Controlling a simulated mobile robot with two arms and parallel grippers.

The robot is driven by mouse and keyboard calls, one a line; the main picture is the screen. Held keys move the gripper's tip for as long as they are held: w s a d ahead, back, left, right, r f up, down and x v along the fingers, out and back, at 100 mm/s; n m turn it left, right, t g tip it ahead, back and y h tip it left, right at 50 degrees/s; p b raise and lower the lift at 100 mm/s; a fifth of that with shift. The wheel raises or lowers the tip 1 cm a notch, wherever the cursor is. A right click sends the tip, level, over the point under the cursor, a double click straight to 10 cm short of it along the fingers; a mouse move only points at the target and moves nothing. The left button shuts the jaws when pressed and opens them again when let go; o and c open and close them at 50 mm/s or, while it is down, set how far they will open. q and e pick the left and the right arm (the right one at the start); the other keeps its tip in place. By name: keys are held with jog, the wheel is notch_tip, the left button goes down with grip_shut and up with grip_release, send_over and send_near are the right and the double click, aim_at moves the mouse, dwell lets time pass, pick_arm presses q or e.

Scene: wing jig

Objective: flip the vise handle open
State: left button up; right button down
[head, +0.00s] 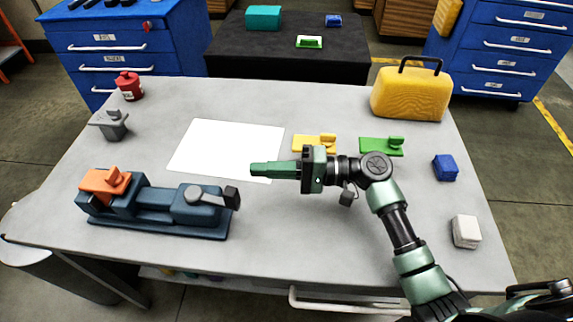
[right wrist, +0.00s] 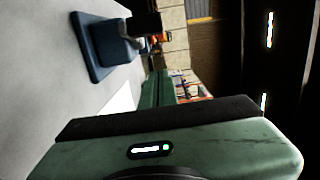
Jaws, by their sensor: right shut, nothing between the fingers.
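The blue vise (head: 160,205) lies at the front left of the table, with an orange piece (head: 103,181) at its left end. Its dark handle (head: 232,198) stands up at the right end, next to a round grey pivot (head: 193,193). My right gripper (head: 256,169) is shut and empty, pointing left, above the table and up and to the right of the handle in the head view, apart from it. In the right wrist view the vise (right wrist: 92,45) and its black handle (right wrist: 146,24) show beyond the green fingers (right wrist: 155,88). My left gripper is out of view.
A white sheet (head: 215,145) lies mid-table behind the gripper. A yellow piece (head: 308,142) and a green piece (head: 375,147) lie behind my right arm. A yellow case (head: 410,95), blue block (head: 445,167) and white block (head: 466,232) stand on the right.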

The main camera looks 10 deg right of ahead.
jog(key=s+a+p, duration=0.1)
jog(key=s+a, duration=0.2)
jog(key=shift+a+p, duration=0.35)
jog(key=shift+p, duration=0.05)
jog(key=shift+s, duration=0.1)
